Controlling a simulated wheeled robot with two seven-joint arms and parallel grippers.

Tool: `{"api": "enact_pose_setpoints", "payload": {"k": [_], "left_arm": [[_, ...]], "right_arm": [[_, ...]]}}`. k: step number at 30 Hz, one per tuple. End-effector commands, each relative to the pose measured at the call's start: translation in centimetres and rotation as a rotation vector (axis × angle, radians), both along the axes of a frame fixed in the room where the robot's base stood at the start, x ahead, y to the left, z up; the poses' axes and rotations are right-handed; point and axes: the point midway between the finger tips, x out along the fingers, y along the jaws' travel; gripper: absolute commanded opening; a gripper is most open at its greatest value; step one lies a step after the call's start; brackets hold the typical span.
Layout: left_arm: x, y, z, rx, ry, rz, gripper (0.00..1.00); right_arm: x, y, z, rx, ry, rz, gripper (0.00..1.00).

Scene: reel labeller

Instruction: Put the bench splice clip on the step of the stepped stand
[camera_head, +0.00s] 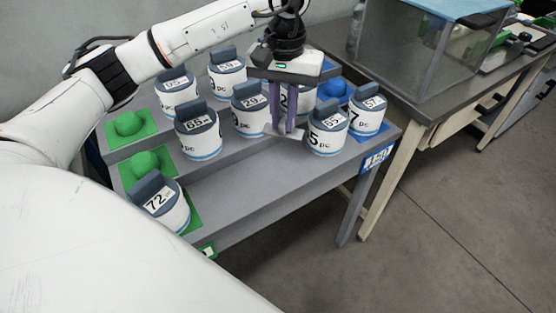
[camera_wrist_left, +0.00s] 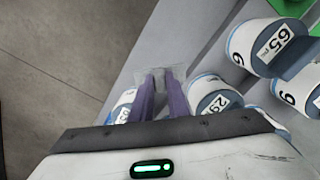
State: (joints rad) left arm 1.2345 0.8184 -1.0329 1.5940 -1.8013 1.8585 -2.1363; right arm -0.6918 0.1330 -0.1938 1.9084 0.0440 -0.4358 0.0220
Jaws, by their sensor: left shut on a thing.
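My left gripper (camera_head: 286,128) reaches down over the stepped stand (camera_head: 250,192), among the canisters. Its purple fingers are shut on a small, flat, pale grey piece, which I take for the bench splice clip (camera_head: 297,134). The clip (camera_wrist_left: 178,73) also shows as a pale, see-through plate at the fingertips (camera_wrist_left: 160,76) in the left wrist view. I cannot tell whether the clip touches the stand. My right gripper is not in view.
Numbered white canisters stand close by, including one right of the fingers (camera_head: 327,138) and one to the left (camera_head: 249,122). A canister marked 72 (camera_head: 172,216) stands front left, near green pads with domes (camera_head: 146,162). A bench with a clear box (camera_head: 425,45) stands at right.

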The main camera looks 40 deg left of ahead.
Motion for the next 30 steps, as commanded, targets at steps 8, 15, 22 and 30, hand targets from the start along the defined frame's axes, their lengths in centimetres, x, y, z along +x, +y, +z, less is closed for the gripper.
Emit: {"api": "enact_pose_setpoints", "payload": {"k": [8,15,22,30], "left_arm": [[0.0,1.4,-4.1,0.001,0.004,0.073,0.00],[0.1,1.3,-7.4,-0.002,-0.001,0.070,0.00],[0.0,1.3,-9.8,-0.001,0.004,0.070,0.00],[0.2,1.3,-11.3,-0.001,-0.003,0.068,0.00]], "right_arm": [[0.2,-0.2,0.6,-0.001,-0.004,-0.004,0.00],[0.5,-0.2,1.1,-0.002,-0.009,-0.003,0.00],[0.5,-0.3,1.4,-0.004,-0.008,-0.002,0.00],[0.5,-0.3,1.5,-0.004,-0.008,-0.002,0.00]]}}
